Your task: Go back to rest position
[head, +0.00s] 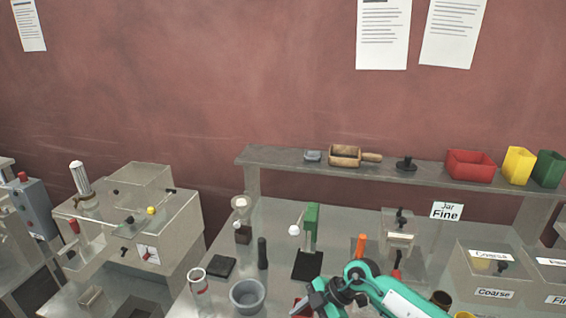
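My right arm, teal with dark joints, comes in from the bottom right over the front of the bench. My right gripper (312,301) is small and dark at the bottom edge. Something red (299,304) shows beside it, partly hidden. I cannot tell whether the fingers are open or shut, or whether they touch the red thing. My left arm and gripper are not in view.
On the metal bench stand a grey bowl (247,296), a glass tube (198,282), a black cylinder (263,253), a green-post stand (311,228) and bins labelled Coarse (495,294). A shelf (280,159) behind holds a wooden scoop (345,155) and coloured bins. A filler machine (140,215) stands left.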

